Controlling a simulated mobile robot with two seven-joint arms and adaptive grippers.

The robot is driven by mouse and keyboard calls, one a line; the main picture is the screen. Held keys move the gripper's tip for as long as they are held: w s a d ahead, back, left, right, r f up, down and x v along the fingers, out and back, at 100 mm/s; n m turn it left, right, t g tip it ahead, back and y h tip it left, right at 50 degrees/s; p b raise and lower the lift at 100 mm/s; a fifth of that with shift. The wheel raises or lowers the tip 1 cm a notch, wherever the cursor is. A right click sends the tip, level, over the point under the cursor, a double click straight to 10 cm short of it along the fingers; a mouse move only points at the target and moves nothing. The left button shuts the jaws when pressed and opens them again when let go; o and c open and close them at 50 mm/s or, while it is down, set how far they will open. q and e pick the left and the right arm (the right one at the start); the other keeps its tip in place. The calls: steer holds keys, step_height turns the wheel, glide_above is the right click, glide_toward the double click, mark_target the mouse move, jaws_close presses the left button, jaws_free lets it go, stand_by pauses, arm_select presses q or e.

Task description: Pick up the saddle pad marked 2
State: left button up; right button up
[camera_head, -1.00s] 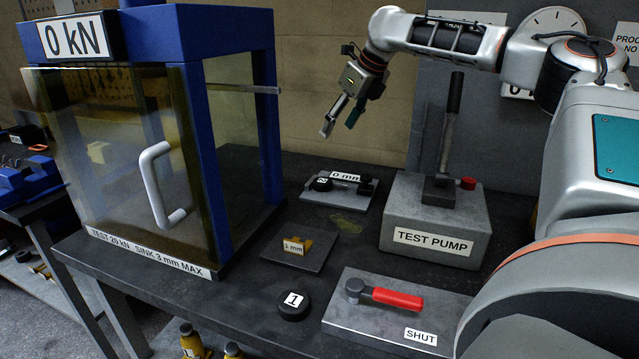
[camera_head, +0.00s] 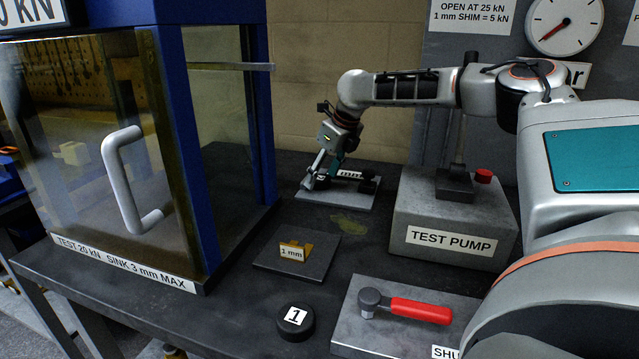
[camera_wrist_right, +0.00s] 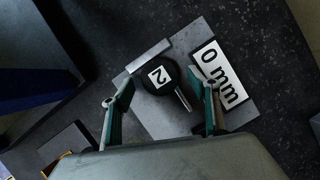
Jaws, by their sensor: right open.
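The saddle pad marked 2 (camera_wrist_right: 158,76) is a black disc with a white label. It lies on a grey plate (camera_wrist_right: 163,122) beside a "0 mm" sign (camera_wrist_right: 219,75). In the head view that plate (camera_head: 335,199) stands at the back of the bench, and the pad is largely hidden behind my fingers. My right gripper (camera_head: 320,178) is open, low over the plate. In the right wrist view its two fingers (camera_wrist_right: 162,86) are spread to either side of the pad, with gaps showing; I cannot tell their exact height. My left gripper is out of view.
A pad marked 1 (camera_head: 296,322) lies at the front. A "1 mm" shim plate (camera_head: 272,262), a red-handled valve block (camera_head: 370,335) and the test pump (camera_head: 455,222) stand nearby. A glass-doored blue press (camera_head: 190,150) is left.

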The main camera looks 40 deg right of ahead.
steer(key=shift+w+f, duration=0.15)
steer(key=shift+f, duration=0.2)
steer(key=c, duration=1.2)
steer(key=shift+c, duration=0.2)
steer(key=shift+r, duration=0.1)
